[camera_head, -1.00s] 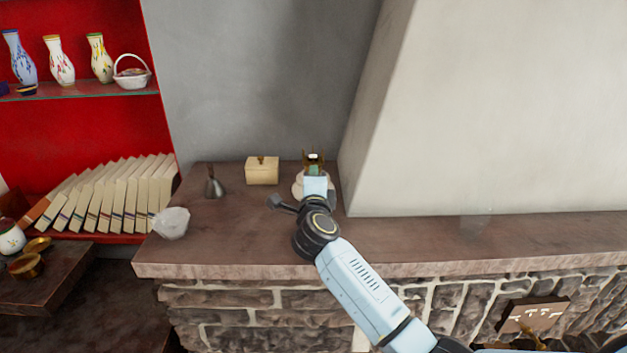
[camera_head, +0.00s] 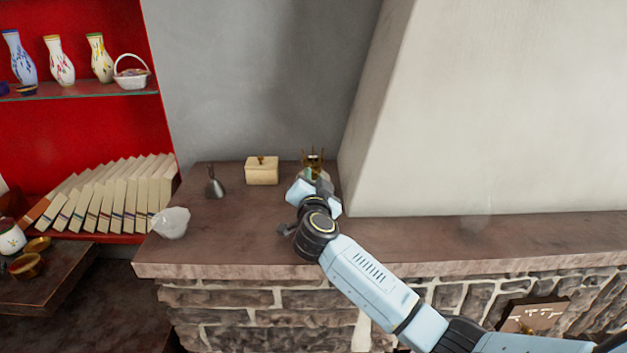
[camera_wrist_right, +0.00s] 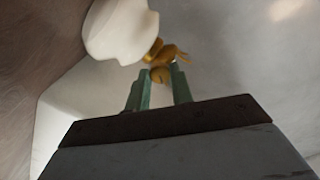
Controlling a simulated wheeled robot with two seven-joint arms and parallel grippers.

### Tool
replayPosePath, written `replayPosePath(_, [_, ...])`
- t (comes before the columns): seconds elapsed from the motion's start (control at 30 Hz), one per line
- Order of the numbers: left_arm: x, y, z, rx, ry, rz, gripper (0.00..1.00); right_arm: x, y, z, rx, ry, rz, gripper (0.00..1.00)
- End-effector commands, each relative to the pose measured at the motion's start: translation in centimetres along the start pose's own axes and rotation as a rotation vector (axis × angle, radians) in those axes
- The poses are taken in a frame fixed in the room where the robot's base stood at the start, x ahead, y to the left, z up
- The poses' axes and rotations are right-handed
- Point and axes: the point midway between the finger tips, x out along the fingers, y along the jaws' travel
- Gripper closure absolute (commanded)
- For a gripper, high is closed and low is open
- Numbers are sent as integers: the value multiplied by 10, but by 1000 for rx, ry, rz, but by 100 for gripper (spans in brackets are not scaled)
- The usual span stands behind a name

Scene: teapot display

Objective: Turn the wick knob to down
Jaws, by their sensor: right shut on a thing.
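The lamp stands at the back of the stone mantel. Its brass burner (camera_head: 313,157) shows above my right gripper (camera_head: 312,173), and its lower part is mostly hidden behind the gripper. In the right wrist view the lamp's pale white body (camera_wrist_right: 120,30) is at the top, with the brass wick knob (camera_wrist_right: 160,75) beside it. The green fingers of my right gripper (camera_wrist_right: 161,80) are on both sides of the knob and shut on it. The knob's exact setting cannot be told. My left gripper is not in view.
A cream lidded box (camera_head: 262,171), a small grey metal vessel (camera_head: 214,185) and a white bowl (camera_head: 171,222) stand left of the lamp on the mantel (camera_head: 420,236). The sloping chimney wall (camera_head: 480,110) rises close on the right. The mantel front is mostly clear.

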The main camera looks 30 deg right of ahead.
Motion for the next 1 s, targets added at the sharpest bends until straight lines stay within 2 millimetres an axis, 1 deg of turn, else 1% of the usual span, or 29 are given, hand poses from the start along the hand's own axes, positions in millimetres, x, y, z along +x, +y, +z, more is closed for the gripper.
replayPosePath(0.2, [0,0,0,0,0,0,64,0,1,0,-175,0,1,100])
replayPosePath(0.5, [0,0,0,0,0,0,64,0,0,0,-333,-1,1,100])
replayPosePath(0.73, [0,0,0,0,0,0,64,0,0,0,-382,-1,0,100])
replayPosePath(1.0, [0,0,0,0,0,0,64,0,0,0,-391,-1,0,100])
